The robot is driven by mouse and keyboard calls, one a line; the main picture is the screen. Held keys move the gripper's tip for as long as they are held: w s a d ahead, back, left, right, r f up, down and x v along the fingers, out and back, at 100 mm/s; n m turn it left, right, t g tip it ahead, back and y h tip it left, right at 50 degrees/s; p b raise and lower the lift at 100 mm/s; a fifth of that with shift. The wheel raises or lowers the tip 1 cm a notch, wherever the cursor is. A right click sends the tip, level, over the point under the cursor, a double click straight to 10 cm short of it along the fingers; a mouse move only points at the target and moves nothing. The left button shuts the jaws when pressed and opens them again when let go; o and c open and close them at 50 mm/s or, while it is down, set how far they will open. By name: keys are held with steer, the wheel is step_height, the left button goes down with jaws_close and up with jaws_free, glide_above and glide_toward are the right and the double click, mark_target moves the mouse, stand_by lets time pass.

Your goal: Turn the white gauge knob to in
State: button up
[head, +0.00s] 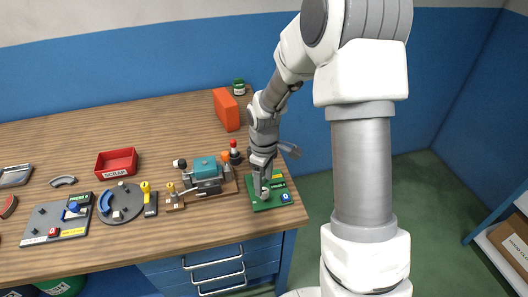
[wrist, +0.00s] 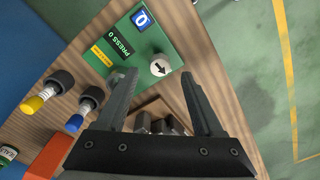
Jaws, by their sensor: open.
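A white round knob with a black arrow (wrist: 160,67) is on the green panel (wrist: 145,45) in the wrist view. The arrow points toward the lower right of that view. I see no word "in" beside it. In the head view the knob (head: 265,194) shows small on the green panel (head: 262,206), near the table's front right corner. My gripper (wrist: 158,76) is open and empty, with its two fingers on either side of the knob in the picture. In the head view my gripper (head: 261,182) points down over the panel; whether it touches the knob I cannot tell.
The panel also has a blue "0" button (wrist: 141,18) and a "PRESS 0" label. A teal-topped device (head: 206,168) stands left of the panel. An orange block (head: 226,110) stands behind my gripper. A red tray (head: 117,162) is farther left.

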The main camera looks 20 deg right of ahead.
mark_target(264, 191)
step_height(264, 191, up, 14)
steer(key=shift+f+p, duration=0.15)
steer(key=shift+p, duration=0.25)
steer(key=s+r+m+t, duration=0.2)
steer(key=s+r+m, duration=0.3)
steer(key=s, duration=0.5)
steer(key=s+r+m+t, duration=0.3)
steer(key=s+r, duration=0.4)
steer(key=s, duration=0.3)
steer(key=shift+s+r+m+t, duration=0.2)
steer(key=shift+r+m+t, duration=0.15)
steer(key=shift+m, duration=0.55)
